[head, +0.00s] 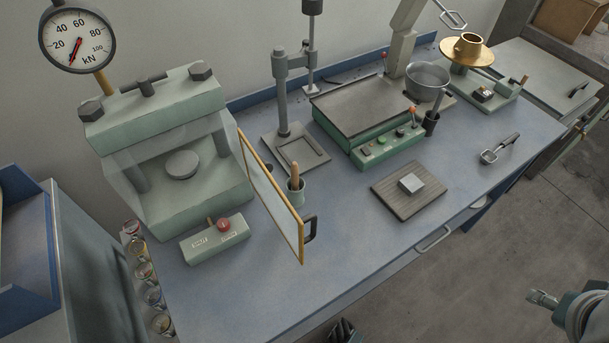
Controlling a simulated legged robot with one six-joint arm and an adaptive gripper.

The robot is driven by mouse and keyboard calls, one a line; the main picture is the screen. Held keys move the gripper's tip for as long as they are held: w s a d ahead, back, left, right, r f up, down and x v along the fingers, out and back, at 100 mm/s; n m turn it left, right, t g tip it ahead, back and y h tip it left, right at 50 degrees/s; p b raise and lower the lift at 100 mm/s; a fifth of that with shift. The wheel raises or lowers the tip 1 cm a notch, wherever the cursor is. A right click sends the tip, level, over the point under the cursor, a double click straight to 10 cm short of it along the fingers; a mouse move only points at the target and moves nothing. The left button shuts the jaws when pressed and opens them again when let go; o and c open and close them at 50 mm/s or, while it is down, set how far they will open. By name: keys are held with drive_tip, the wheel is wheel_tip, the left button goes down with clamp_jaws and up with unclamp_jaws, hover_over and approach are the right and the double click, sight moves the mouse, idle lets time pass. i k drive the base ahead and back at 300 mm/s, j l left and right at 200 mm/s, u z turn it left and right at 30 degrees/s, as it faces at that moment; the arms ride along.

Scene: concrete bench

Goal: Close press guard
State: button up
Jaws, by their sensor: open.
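The press (170,200) is a pale green machine at the left of the bench, with a round platen (182,165) inside its open front. Its guard (268,190) is a clear panel in a yellow frame. The guard stands swung out from the press's right side, reaching toward the bench's front edge. A black handle (310,229) sits on its outer end. My gripper (343,331) shows only as dark ribbed fingertips at the bottom edge, apart from and below the guard handle. It is open, and most of it is out of frame.
A control box (215,239) with a red knob lies before the press. A cup with a wooden-handled tool (296,186) stands close behind the guard. Glass jars (150,285) line the left edge. A block on a ribbed mat (409,188) lies right; the front bench surface is clear.

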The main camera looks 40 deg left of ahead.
sight(291, 223)
drive_tip(key=i+l, duration=0.35)
drive_tip(key=i, duration=0.15)
drive_tip(key=i+l+u, duration=0.1)
drive_tip(key=i+l, duration=0.25)
drive_tip(key=u, duration=0.95)
drive_tip(key=l+u, duration=0.1)
drive_tip(key=u, duration=0.35)
drive_tip(key=i+u, duration=0.1)
drive_tip(key=u, duration=0.35)
drive_tip(key=l+u, duration=0.1)
drive_tip(key=u, duration=0.85)
drive_tip(key=l+u, duration=0.1)
drive_tip(key=u, duration=0.35)
